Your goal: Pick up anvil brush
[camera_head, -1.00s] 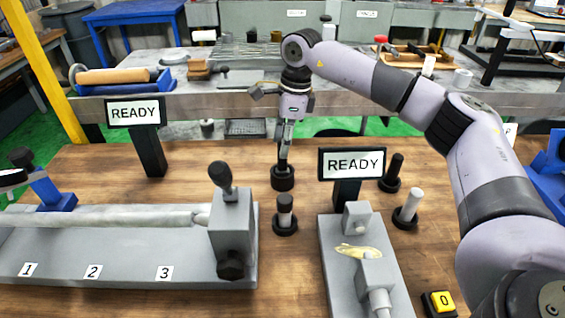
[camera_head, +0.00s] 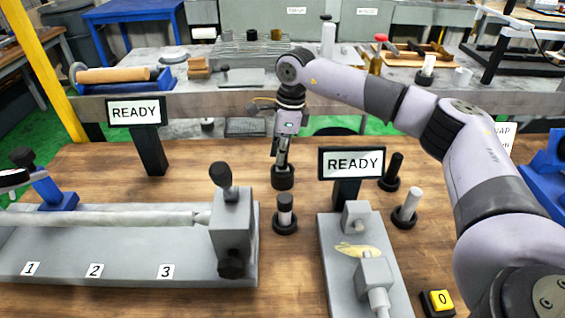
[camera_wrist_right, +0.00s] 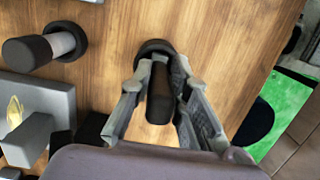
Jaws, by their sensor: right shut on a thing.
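The anvil brush I take to be the dark-handled piece (camera_wrist_right: 160,100) in the wrist view, standing in a round black base (camera_wrist_right: 155,47). My right gripper (camera_head: 283,158) comes down over it from above; in the head view the fingers hide most of the handle, and the black base (camera_head: 283,178) shows below them on the table. In the wrist view, one finger of the right gripper (camera_wrist_right: 158,80) lies on each side of the handle, shut on it. The brush's lower end is hidden in the base. My left gripper is not in view.
A READY sign (camera_head: 351,163) and grey fixture (camera_head: 330,260) are to the right; a long grinder bed (camera_head: 120,265) is at left.

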